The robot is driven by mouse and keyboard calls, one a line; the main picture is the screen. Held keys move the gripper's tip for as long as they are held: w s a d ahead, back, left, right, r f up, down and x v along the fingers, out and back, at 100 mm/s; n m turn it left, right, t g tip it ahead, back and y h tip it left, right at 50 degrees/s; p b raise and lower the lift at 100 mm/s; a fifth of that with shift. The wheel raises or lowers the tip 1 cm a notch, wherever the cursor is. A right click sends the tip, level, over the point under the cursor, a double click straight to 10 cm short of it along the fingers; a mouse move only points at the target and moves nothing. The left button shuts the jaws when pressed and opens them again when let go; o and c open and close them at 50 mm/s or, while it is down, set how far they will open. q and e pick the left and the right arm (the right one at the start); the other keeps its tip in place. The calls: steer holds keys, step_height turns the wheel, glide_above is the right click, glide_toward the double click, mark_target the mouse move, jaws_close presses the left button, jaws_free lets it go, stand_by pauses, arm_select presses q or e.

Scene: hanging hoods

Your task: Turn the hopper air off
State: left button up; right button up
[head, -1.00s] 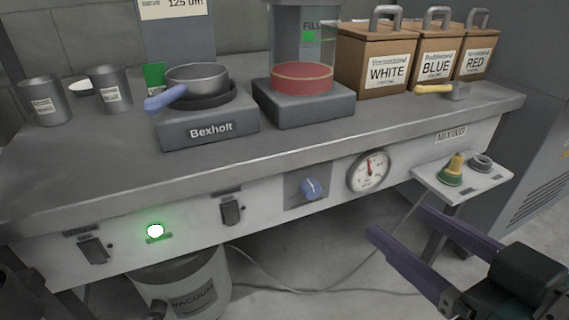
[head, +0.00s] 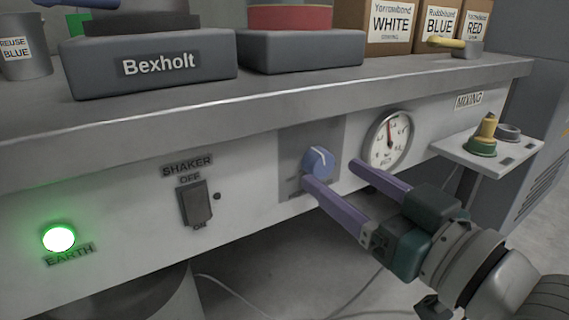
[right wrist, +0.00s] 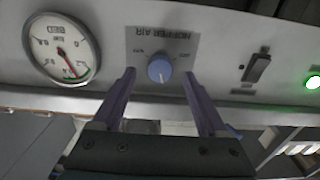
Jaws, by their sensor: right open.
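The hopper air knob (head: 319,162) is a round blue dial on a grey plate in the bench's front panel. It also shows in the right wrist view (right wrist: 160,69), under upside-down "HOPPER AIR" lettering. My right gripper (head: 330,172) is open, its two purple fingers pointing at the panel. In the right wrist view the fingertips (right wrist: 160,72) lie either side of the knob with gaps to it. I cannot tell whether they reach its depth. The round pressure gauge (head: 388,141) is just right of the knob; it shows at upper left in the right wrist view (right wrist: 62,50). My left gripper is not in view.
The shaker switch (head: 195,203) and a lit green earth lamp (head: 59,238) are left of the knob. A small shelf (head: 468,158) with a green-and-yellow item (head: 485,138) juts out at right. The bench edge (head: 250,117) overhangs above.

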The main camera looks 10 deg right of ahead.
mark_target(319, 163)
steer(key=shift+b+x, duration=0.3)
steer(key=shift+x, duration=1)
jaws_close()
